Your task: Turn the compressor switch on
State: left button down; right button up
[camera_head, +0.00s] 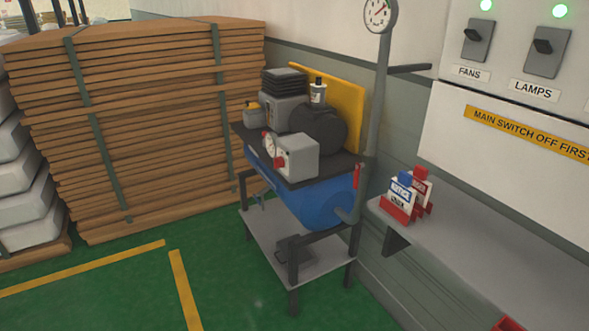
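The compressor has a blue tank (318,203) with a dark motor and pump (318,130) on top. It stands on a dark metal stand near the wall, in the middle of the camera_head view. A grey box (298,156) with a red knob or switch (280,162) on its left face sits at the front of the compressor. The position of this red part is too small to tell. A round gauge (269,144) is beside the box. Neither of my grippers is in view.
A tall stack of strapped brown boards (140,120) stands to the left. A grey shelf (480,250) with red, white and blue holders (408,195) is at the right, below a panel with FANS (477,40) and LAMPS (547,52) switches. Green floor (110,290) is free in front.

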aim_at(279, 162)
jog(key=i+l, duration=0.1)
jog(key=i+z, duration=0.1)
jog(key=z, duration=0.35)
jog(key=i+j+z, duration=0.15)
jog(key=j+z, duration=0.3)
jog(key=i+j+z, duration=0.1)
jog(key=j+z, duration=0.15)
jog(key=z, duration=0.2)
jog(key=j+z, duration=0.3)
jog(key=j, duration=0.6)
jog(key=k+j+z, duration=0.1)
jog(key=j+z, duration=0.25)
jog(key=j, duration=0.6)
jog(key=k+j, duration=0.1)
jog(key=j, duration=1.15)
jog(key=k+j+z, duration=0.1)
jog(key=j, duration=0.5)
jog(key=k, duration=0.05)
